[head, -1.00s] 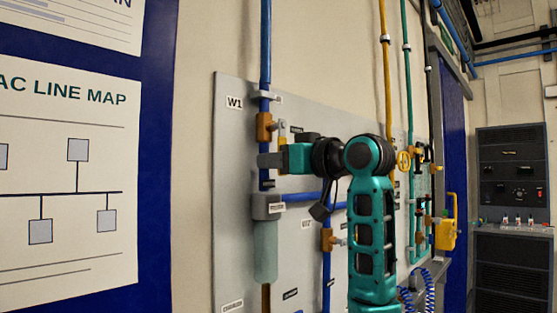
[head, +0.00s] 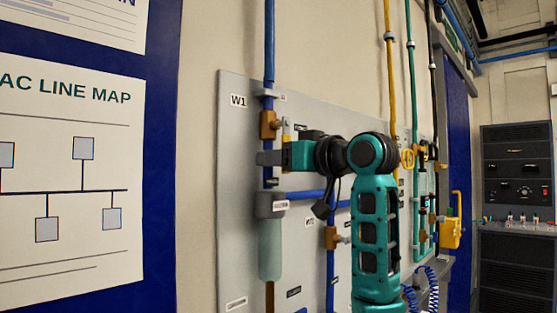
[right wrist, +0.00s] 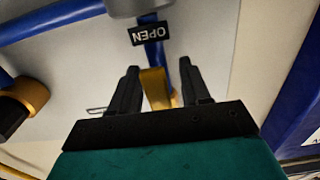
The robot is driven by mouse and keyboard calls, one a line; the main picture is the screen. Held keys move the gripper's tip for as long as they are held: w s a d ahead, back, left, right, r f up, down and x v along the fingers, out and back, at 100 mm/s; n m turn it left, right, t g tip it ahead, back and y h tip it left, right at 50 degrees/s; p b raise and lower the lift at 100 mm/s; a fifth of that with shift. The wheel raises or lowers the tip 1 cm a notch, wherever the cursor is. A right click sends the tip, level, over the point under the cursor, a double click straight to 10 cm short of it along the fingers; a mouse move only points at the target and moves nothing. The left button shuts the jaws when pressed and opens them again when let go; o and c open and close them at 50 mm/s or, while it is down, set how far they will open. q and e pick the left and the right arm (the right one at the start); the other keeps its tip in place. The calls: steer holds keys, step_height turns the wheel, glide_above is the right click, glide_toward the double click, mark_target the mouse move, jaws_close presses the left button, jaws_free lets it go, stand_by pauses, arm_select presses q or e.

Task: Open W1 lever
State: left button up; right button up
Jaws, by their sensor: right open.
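The W1 valve (head: 268,125) is a brass body on the left blue pipe, below the W1 label (head: 238,100). My right gripper (right wrist: 155,90) is open around the lever, with gaps visible on both sides. In the head view my right gripper (head: 270,158) is just below the valve, in front of the pipe. My left gripper is not in view.
An OPEN label (right wrist: 151,33) appears upside down beyond the fingertips. A second brass valve (head: 331,238) sits lower right on another blue pipe. The grey panel (head: 236,200) carries yellow and green pipes farther right. A line map poster (head: 70,260) hangs left.

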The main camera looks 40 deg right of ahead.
steer(key=s+d+b, duration=0.1)
steer(key=s+b, duration=0.1)
steer(key=s, duration=1.1)
